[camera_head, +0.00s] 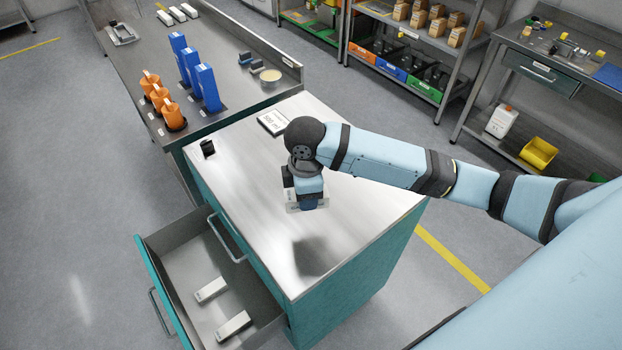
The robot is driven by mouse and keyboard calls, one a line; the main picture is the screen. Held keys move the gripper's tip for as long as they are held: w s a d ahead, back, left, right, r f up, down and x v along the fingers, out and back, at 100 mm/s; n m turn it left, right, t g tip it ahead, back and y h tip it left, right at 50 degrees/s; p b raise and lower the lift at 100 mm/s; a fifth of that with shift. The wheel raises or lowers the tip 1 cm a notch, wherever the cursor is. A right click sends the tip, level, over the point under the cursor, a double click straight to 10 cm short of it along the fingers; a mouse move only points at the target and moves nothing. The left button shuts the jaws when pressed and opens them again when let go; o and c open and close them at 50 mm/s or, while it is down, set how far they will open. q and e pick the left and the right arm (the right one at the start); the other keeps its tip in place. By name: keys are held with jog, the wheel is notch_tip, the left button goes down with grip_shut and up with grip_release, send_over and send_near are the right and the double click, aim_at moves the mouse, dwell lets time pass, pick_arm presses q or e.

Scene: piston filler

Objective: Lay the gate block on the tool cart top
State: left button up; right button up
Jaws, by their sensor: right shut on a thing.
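My right gripper (307,207) points down over the middle of the top and is shut on a pale grey block, taken as the gate block (292,207). The gripper hides most of the block. A dark shadow on the top, nearer the front, suggests that the block is held above the surface; the exact gap cannot be told. My left gripper is not in view.
A small black piece (207,149) and a "500 ml" card (272,122) lie on the cart top. The cart's drawer (185,262) stands open with two pale blocks inside. A bench (230,55) with orange and blue parts adjoins the cart. The top's front and left areas are clear.

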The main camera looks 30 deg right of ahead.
aim_at(309, 224)
jog(key=r+n, duration=0.1)
jog(key=n, duration=0.2)
jog(key=r+n+b, duration=0.1)
jog(key=n, duration=0.2)
jog(key=w+r+n, duration=0.1)
jog(key=r+n, duration=0.1)
jog(key=n, duration=0.1)
jog(key=r+n, duration=0.1)
jog(key=n, duration=0.2)
jog(key=r+n+b, duration=0.1)
jog(key=r+n, duration=0.1)
jog(key=n, duration=0.2)
jog(key=r+n+b, duration=0.1)
jog(key=n, duration=0.2)
jog(key=shift+d+r, duration=0.15)
jog(key=shift+d, duration=0.05)
jog(key=n, duration=0.1)
jog(key=r+n, duration=0.1)
jog(key=n, duration=0.2)
jog(key=shift+s+d+r+b, duration=0.15)
jog(key=shift+s+r+b, duration=0.1)
jog(key=shift+b, duration=0.05)
jog(key=shift+n, duration=0.3)
notch_tip(309, 224, down, 20)
jog(key=shift+r, duration=0.1)
jog(key=o, duration=1)
notch_tip(309, 224, up, 12)
